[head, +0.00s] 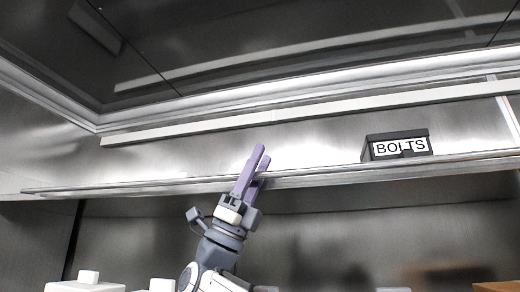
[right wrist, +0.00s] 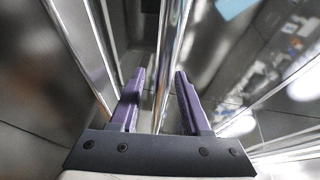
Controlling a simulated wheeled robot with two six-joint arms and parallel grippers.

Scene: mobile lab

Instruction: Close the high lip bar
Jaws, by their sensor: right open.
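The lip bar (head: 120,187) is a long, thin metal bar along the front edge of the high shelf, crossing the head view from left to right. In the right wrist view the shiny bar (right wrist: 170,62) runs down between my fingers. My right gripper (head: 257,165) is at the shelf's front edge, pointing up with its purple fingers overlapping the bar. It also shows in the right wrist view (right wrist: 158,82), open, with one finger on each side of the bar. I cannot tell whether a finger touches it. My left gripper is not in view.
A dark box labelled BOLTS (head: 397,145) stands on the shelf to the right of my gripper. A pale rail (head: 300,111) runs along the back wall above the shelf. White-topped items (head: 86,283) show below at the lower left. The shelf left of the box looks clear.

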